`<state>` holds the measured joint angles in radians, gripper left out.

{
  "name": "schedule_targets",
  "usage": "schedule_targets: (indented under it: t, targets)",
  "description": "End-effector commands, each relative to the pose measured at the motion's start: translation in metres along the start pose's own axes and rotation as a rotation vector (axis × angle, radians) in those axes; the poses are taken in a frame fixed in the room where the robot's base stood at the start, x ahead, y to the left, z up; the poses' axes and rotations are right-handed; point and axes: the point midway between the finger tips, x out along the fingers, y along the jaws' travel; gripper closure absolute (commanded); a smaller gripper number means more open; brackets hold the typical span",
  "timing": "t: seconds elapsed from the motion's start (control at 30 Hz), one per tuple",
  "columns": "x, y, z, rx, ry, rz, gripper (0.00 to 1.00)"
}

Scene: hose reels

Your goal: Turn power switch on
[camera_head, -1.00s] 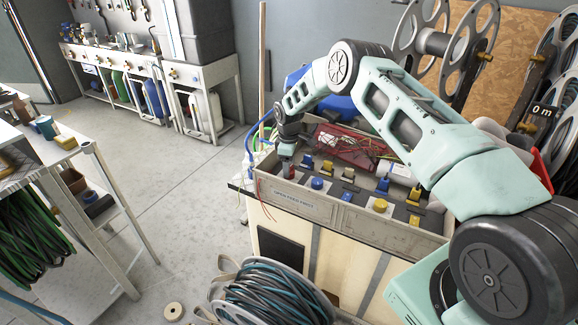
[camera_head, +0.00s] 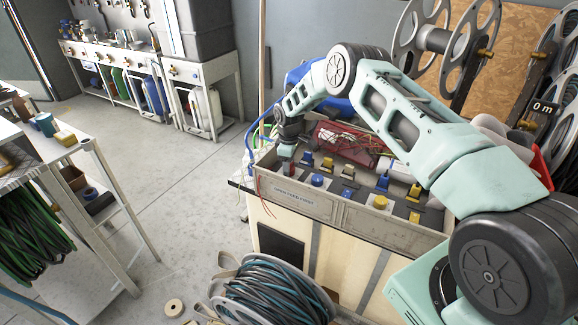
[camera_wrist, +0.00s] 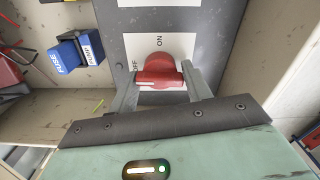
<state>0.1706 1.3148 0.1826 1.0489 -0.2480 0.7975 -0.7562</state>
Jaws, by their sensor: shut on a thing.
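The power switch (camera_wrist: 160,70) is a red rotary knob on a white plate in the wrist view. ON is printed beyond it and OFF at its left. Its bar lies across the picture, with a pale mark at the left end near OFF. My gripper (camera_wrist: 161,88) is shut on the knob, one finger at each end of the bar. In the head view my gripper (camera_head: 287,150) points down at the near left corner of the panel box (camera_head: 335,210); the knob is largely hidden there.
A blue fuse block (camera_wrist: 75,52) sits left of the switch. Blue and yellow plugs (camera_head: 317,180) line the panel, with red wiring (camera_head: 345,140) behind. A hose reel (camera_head: 275,295) stands on the floor in front. Open floor (camera_head: 180,200) lies to the left.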

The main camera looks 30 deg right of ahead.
Motion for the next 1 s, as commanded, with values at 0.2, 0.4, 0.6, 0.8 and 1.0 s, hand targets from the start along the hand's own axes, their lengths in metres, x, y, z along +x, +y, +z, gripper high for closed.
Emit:
schedule_targets:
  t: [0.2, 0.4, 0.6, 0.8, 1.0]
  targets:
    - [0.0032, 0.0006, 0.0000, 0.121, 0.000, 0.002, 0.74]
    - [0.0036, 0.0005, -0.0004, 0.295, 0.000, 0.002, 0.74]
    - [0.0026, 0.0009, -0.0002, 0.487, 0.000, 0.002, 0.74]
    - [0.0022, 0.0009, 0.0001, 0.678, 0.000, 0.002, 0.74]
    - [0.0014, 0.0008, -0.0002, 0.867, 0.001, 0.002, 0.74]
